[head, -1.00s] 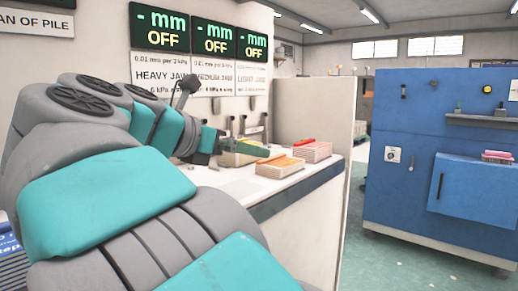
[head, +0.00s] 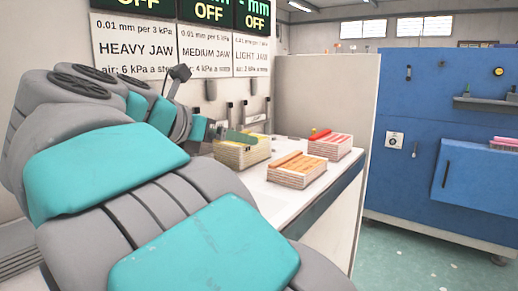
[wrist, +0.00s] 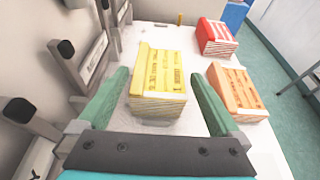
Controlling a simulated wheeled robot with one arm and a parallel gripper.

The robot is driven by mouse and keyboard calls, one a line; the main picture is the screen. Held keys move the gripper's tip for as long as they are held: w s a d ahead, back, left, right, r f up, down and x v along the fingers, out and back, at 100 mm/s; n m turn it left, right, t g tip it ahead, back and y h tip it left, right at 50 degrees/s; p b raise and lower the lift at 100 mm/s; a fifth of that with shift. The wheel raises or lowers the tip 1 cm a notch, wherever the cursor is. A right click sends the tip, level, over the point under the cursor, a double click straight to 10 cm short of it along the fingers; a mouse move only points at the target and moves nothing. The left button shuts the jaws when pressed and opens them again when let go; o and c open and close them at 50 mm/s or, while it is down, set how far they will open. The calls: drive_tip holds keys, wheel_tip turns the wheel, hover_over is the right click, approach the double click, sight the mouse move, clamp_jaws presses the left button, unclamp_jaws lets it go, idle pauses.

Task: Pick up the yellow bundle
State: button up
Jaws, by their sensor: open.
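The yellow bundle (wrist: 160,75) is a stack with a yellow printed top and pale layered sides. It lies on the white counter in the wrist view. My gripper (wrist: 163,85) is open, with one green finger left of the bundle and one right of it. The near end of the bundle lies between the fingers, with visible gaps on both sides. In the head view the yellow bundle (head: 240,154) is partly hidden behind my gripper (head: 250,138). Whether the fingers are level with the bundle I cannot tell.
An orange bundle (wrist: 237,92) lies close right of my right finger, and a red bundle (wrist: 215,37) beyond it. Grey upright jaw fixtures (wrist: 90,70) line the wall at left. The white counter (head: 285,205) ends at the right. A blue cabinet (head: 440,120) stands beyond.

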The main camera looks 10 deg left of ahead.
drive_tip(key=p+x, duration=0.1)
drive_tip(key=x, duration=0.4)
drive_tip(key=shift+a, duration=0.1)
drive_tip(key=shift+c, duration=0.4)
drive_tip(key=c, duration=1.5)
clamp_jaws()
drive_tip(key=shift+r, duration=0.1)
